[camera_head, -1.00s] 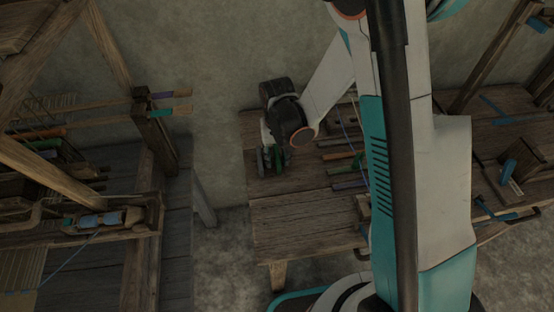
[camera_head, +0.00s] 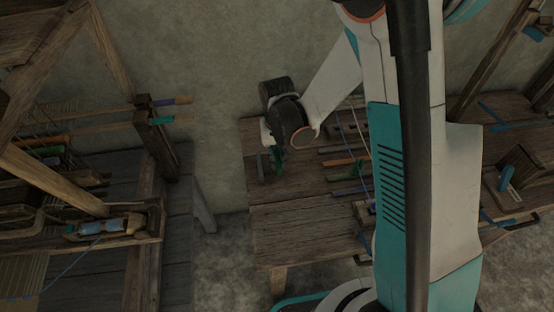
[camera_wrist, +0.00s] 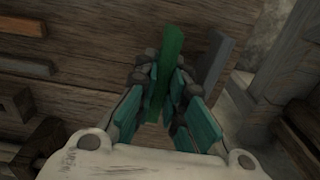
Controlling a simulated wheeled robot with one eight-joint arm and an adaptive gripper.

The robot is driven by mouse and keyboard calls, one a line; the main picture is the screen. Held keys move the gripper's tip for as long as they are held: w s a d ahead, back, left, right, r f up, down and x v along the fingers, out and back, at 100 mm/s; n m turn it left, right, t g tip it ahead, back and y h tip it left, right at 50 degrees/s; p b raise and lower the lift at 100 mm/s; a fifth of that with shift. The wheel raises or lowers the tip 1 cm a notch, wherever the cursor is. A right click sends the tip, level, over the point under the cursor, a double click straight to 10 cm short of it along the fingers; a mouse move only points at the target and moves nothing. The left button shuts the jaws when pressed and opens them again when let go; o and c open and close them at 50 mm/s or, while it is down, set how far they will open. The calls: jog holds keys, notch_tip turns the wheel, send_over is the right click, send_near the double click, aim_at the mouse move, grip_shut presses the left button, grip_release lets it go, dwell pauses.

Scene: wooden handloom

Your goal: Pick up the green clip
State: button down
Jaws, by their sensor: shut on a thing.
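The green clip (camera_wrist: 168,62) is a long narrow green bar, standing between my fingers in the wrist view. My gripper (camera_wrist: 163,88) is shut on it, with teal finger pads on both sides. In the head view my gripper (camera_head: 272,158) is over the left end of the wooden bench, and the green clip (camera_head: 278,158) shows as a small green strip there. I cannot tell whether the clip touches the bench top.
Several coloured bars (camera_head: 347,162) lie to the right on the bench (camera_head: 300,222). The wooden loom (camera_head: 150,215) stands at left, with a floor gap between. A wall is behind the bench.

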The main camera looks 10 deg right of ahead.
aim_at(277, 155)
notch_tip(277, 155, up, 18)
jog(key=p, duration=0.5)
jog(key=shift+f, duration=0.2)
dwell(0.4)
